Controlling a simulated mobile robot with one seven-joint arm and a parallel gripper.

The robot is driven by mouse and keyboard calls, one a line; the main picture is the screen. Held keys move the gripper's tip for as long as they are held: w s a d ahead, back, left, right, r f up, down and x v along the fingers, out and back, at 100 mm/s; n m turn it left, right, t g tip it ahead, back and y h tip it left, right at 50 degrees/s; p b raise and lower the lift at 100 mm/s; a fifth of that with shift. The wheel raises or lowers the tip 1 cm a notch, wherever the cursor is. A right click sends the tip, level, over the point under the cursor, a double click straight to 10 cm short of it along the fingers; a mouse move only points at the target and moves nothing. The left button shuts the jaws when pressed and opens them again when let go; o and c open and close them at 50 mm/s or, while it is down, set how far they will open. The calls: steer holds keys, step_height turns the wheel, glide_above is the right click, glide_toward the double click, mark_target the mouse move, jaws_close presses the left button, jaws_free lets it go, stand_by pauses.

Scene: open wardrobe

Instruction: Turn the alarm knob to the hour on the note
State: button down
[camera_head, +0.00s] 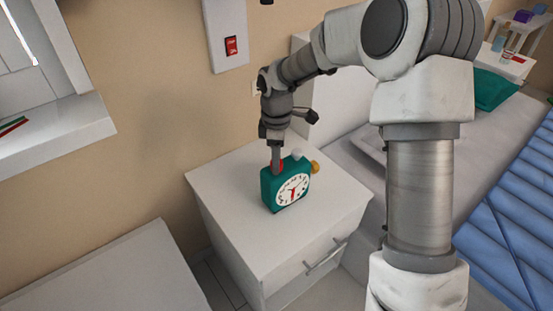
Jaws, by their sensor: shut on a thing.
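A teal alarm clock (268,189) stands upright on the white bedside cabinet, its white dial (292,190) facing the lower right. Red marks or hands show on the dial, but the hour they point to is too small to read. A red knob (281,163) is on top of the clock, a white one (297,155) is beside it, and an orange knob (315,167) sticks out of its right side. My gripper (276,168) points straight down and is shut on the red knob, partly hiding it. I cannot make out a note with an hour.
The white cabinet top (232,171) is clear around the clock; its drawer has a metal handle (326,257). A wall panel with a red switch (231,46) is behind. A bed with a blue cover (515,225) is at the right. A white surface (105,275) is at lower left.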

steer(key=shift+m, duration=0.3)
steer(key=m+p, duration=0.2)
steer(key=shift+r+m, duration=0.1)
steer(key=shift+m, duration=0.2)
steer(key=m+p, duration=0.1)
steer(key=m, duration=0.3)
steer(key=shift+m+p, duration=0.3)
steer(key=m+p, duration=0.1)
steer(key=m, duration=0.3)
steer(key=shift+m, duration=0.3)
steer(key=shift+m+p, duration=0.7)
steer(key=shift+m, duration=1.4)
steer(key=shift+c, duration=2.2)
jaws_free()
